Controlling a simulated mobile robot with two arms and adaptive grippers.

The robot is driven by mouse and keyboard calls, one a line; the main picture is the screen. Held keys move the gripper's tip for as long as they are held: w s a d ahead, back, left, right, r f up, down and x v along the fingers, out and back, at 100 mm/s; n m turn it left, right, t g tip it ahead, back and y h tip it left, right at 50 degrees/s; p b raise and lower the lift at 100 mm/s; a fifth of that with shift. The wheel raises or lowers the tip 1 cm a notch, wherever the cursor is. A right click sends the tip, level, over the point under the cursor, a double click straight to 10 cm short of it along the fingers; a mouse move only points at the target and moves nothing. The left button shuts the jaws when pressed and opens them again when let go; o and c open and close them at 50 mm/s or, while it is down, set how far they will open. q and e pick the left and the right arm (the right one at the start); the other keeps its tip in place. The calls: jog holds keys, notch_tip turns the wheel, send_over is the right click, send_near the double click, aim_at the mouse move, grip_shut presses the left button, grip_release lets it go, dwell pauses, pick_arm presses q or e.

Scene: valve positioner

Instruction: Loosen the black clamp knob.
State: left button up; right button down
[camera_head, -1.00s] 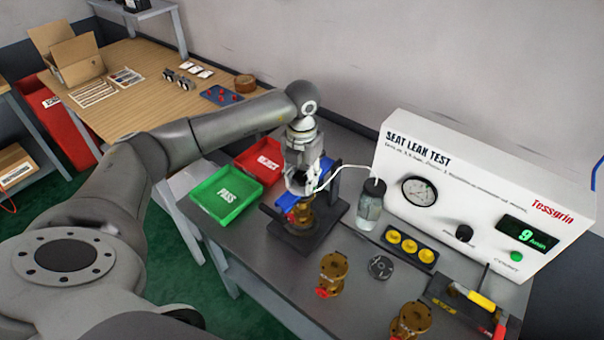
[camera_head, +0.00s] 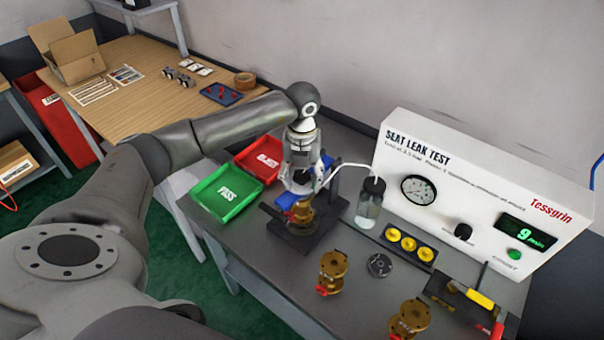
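My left gripper (camera_head: 301,186) points down over the clamp fixture (camera_head: 297,241) on the grey bench. A brass valve (camera_head: 304,217) stands in the fixture, with blue clamp parts (camera_head: 286,200) around the gripper. The black clamp knob cannot be made out; the gripper and my arm cover the top of the fixture. The gripper's fingers are small and partly merge with the fixture, so their opening is unclear. My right gripper is not in view.
Green (camera_head: 228,194) and red (camera_head: 262,161) trays lie left of the fixture. A bottle (camera_head: 370,203) with a white tube stands close on its right, before the white leak tester (camera_head: 480,190). Brass valves (camera_head: 332,271) (camera_head: 409,318) and a yellow-cup tray (camera_head: 409,243) occupy the front right.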

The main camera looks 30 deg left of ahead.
pick_arm(q)
jog(key=m+b, duration=0.1)
jog(key=m, duration=0.1)
jog(key=shift+m, duration=0.3)
jog(key=m+b, duration=0.2)
jog(key=m, duration=0.2)
jog(key=shift+w+m, duration=0.1)
jog(key=shift+m, duration=0.3)
jog(key=m+b, duration=0.2)
jog(key=m, duration=0.2)
jog(key=shift+a+m, duration=0.1)
jog(key=shift+m, duration=0.3)
jog(key=shift+r+m, duration=0.15)
jog(key=shift+m, duration=0.65)
